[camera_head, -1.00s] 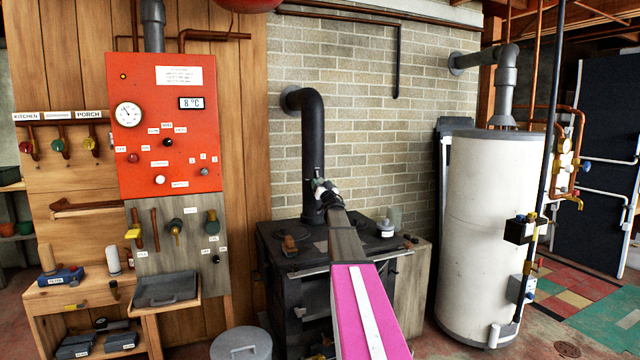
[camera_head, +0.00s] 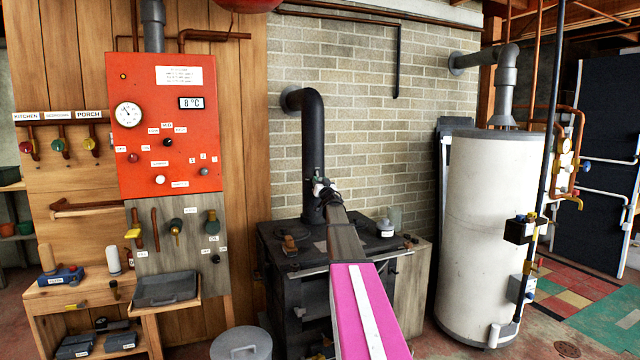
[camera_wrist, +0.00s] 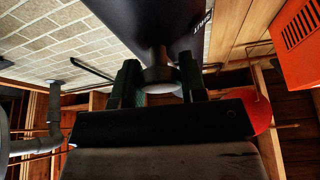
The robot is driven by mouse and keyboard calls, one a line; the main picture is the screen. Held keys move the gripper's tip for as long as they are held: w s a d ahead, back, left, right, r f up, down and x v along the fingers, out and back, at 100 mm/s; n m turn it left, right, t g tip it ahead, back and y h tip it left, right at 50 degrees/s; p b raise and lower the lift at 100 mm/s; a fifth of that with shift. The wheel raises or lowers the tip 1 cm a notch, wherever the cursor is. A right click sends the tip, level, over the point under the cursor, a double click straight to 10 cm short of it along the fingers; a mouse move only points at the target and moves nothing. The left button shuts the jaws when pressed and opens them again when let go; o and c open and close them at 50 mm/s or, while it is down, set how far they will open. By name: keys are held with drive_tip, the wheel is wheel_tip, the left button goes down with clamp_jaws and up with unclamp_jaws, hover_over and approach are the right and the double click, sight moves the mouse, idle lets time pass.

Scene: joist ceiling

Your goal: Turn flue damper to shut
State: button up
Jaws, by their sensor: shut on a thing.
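The black flue pipe (camera_head: 313,140) rises from the stove and bends into the brick wall. My gripper (camera_head: 322,188) is at the pipe's front, a little above the stove top. In the wrist view the pipe (camera_wrist: 158,20) is close ahead, with white lettering, partly cut off, on its side. My gripper's two dark green fingers (camera_wrist: 158,80) are shut on the pale grey damper handle (camera_wrist: 160,76), which sticks out from the pipe. The fingers hide part of the handle, so its exact angle is hard to tell.
The black stove (camera_head: 290,262) stands below my arm, with a small jar (camera_head: 394,216) and other small items on top. A red control panel (camera_head: 165,130) is on the left. A white tank (camera_head: 490,230) stands on the right. A lidded grey bin (camera_head: 241,343) is in front.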

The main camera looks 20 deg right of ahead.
drive_tip(key=shift+n, duration=0.3)
drive_tip(key=n+y, duration=0.1)
drive_tip(key=n, duration=0.2)
drive_tip(key=n+y, duration=0.2)
drive_tip(key=n, duration=0.1)
drive_tip(key=shift+y, duration=0.3)
drive_tip(key=n+g+y, duration=0.1)
drive_tip(key=n+y, duration=0.1)
drive_tip(key=n, duration=0.3)
drive_tip(key=shift+d, duration=0.1)
drive_tip(key=n+g+y, duration=0.1)
drive_tip(key=n, duration=0.2)
drive_tip(key=n+g+y, duration=0.1)
drive_tip(key=n, duration=0.1)
drive_tip(key=shift+n, duration=0.4)
drive_tip(key=shift+n+g+y, duration=0.3)
drive_tip(key=shift+n+g, duration=0.6)
drive_tip(key=shift+n, duration=1.1)
drive_tip(key=o, duration=0.9)
drive_tip(key=shift+o, duration=0.2)
drive_tip(key=shift+s, duration=0.1)
